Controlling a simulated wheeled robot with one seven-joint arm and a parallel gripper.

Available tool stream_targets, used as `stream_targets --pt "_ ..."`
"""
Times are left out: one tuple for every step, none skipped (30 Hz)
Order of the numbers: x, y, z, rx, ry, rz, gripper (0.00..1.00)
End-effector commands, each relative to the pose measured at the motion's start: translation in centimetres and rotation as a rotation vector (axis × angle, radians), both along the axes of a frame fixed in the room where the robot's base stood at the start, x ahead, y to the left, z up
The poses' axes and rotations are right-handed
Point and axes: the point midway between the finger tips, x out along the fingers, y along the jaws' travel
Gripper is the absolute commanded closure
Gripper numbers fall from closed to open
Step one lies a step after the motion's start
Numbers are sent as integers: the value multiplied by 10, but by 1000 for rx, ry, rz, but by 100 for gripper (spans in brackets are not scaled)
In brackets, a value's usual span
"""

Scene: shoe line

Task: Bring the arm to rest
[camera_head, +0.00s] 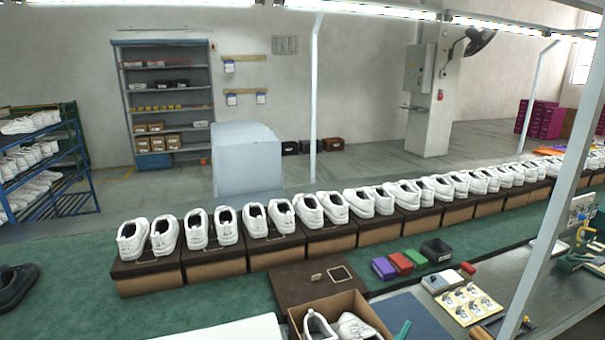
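My arm and gripper do not show in the head camera view. A long row of white shoes (225,226) stands in pairs on brown boxes (275,256) along the green bench top (230,298). An open cardboard box (345,306) at the bottom centre holds a pair of white shoes (357,328), partly cut off by the frame. A dark brown lid or board (292,283) lies flat behind the open box.
Purple, red and green blocks (402,263) and a black tray (437,251) lie right of centre. A slanted white post (545,235) crosses the right side. Black shoes (15,284) sit at the left edge.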

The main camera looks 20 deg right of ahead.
Motion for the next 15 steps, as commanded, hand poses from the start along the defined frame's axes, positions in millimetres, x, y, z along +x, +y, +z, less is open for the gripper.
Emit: stream_targets --pt "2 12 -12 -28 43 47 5" --pt "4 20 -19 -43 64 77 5" --pt "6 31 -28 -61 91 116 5" --pt "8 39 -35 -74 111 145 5" --pt "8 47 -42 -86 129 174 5" --pt "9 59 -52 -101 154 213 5" --pt "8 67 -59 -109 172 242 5" --pt "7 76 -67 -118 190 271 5" --pt "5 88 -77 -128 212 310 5" --pt "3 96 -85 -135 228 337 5" --pt "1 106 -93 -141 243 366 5" --pt "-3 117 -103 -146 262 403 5" --pt "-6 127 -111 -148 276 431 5" --pt "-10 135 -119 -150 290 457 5" --pt "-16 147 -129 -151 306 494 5"
